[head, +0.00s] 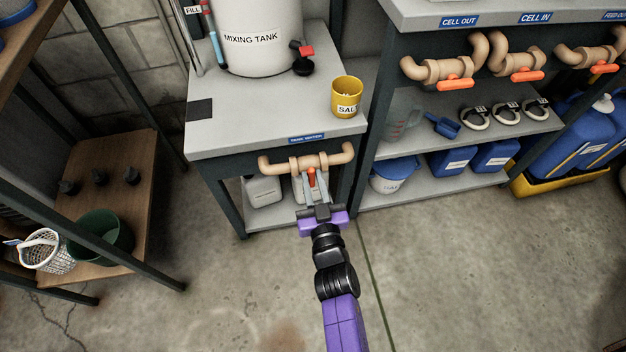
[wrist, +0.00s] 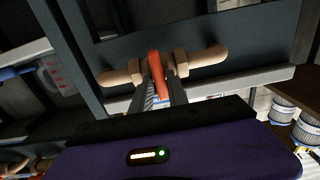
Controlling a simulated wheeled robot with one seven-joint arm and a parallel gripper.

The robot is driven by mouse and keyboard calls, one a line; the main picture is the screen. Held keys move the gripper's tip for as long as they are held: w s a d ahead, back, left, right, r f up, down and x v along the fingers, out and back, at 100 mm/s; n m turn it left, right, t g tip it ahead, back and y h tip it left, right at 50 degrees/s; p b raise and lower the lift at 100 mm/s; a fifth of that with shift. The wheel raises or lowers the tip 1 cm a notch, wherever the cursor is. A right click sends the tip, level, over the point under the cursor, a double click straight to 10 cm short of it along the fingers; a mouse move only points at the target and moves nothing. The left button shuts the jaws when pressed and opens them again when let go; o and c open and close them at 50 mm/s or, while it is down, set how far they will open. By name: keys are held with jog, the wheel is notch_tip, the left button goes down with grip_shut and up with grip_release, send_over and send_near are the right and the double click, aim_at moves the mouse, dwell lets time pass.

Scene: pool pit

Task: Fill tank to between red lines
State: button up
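The white mixing tank (head: 262,32) stands on the grey bench at the top of the head view. Its fill level and red lines cannot be made out. Below the bench's front edge, under a blue "TANK WATER" label (head: 307,138), runs a tan pipe with a valve. The valve's orange-red handle (head: 311,177) points down. It also shows in the wrist view (wrist: 156,74). My gripper (head: 311,188) is at this handle, with one finger on each side of it. I cannot tell whether the fingers press on it.
A yellow salt cup (head: 346,96) stands on the bench near its right edge. To the right, a shelf unit carries more tan pipes with orange handles (head: 455,83) and blue containers (head: 452,160). A wooden shelf (head: 122,206) stands at left. The floor around my arm is clear.

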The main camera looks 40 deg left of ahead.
grip_shut()
jog(key=n+b, duration=0.1)
jog(key=n, duration=0.1)
jog(key=shift+f+n, duration=0.1)
jog(key=shift+n, duration=0.3)
jog(key=shift+s+a+n+b, duration=0.15)
jog(key=shift+n+b, duration=0.55)
jog(key=shift+n, duration=1)
jog(key=o, duration=0.6)
grip_release()
jog(key=shift+o, duration=0.2)
